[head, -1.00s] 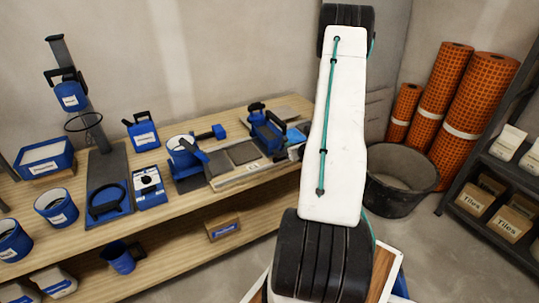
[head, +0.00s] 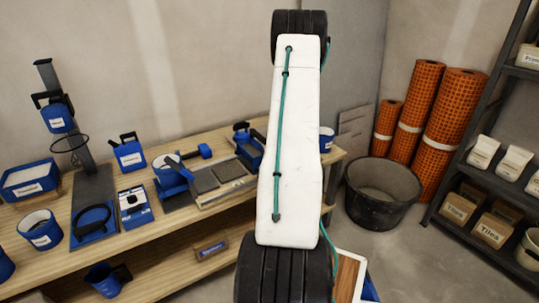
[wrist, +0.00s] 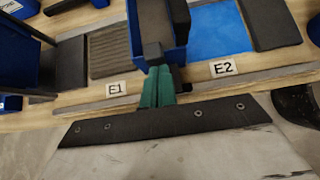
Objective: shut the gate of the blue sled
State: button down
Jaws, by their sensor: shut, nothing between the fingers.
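The blue sled (wrist: 174,55) is in the upper middle of the wrist view, an open blue box with a grey-brown inside. In the head view a blue body that looks like the sled (head: 246,147) stands on the bench, partly behind my arm. My gripper (wrist: 157,84) shows in the wrist view as teal fingers, shut and empty, at the sled's near end. A dark grey block (wrist: 153,51) sits just beyond the fingertips; I cannot tell whether it is the gate or whether they touch. My gripper is hidden in the head view.
Labels E1 (wrist: 116,88) and E2 (wrist: 224,68) lie either side of the fingers. A blue tile (wrist: 220,30) lies right of the sled. The wooden bench (head: 150,235) holds several blue tools at left. A black tub (head: 384,192) stands on the floor at right.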

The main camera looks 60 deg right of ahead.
jog(key=shift+w+r, duration=0.2)
jog(key=s+f+v, duration=0.1)
jog(key=v, duration=1.2)
jog(key=shift+s+a+f, duration=0.15)
jog(key=shift+a+f, duration=0.15)
jog(key=shift+a, duration=0.05)
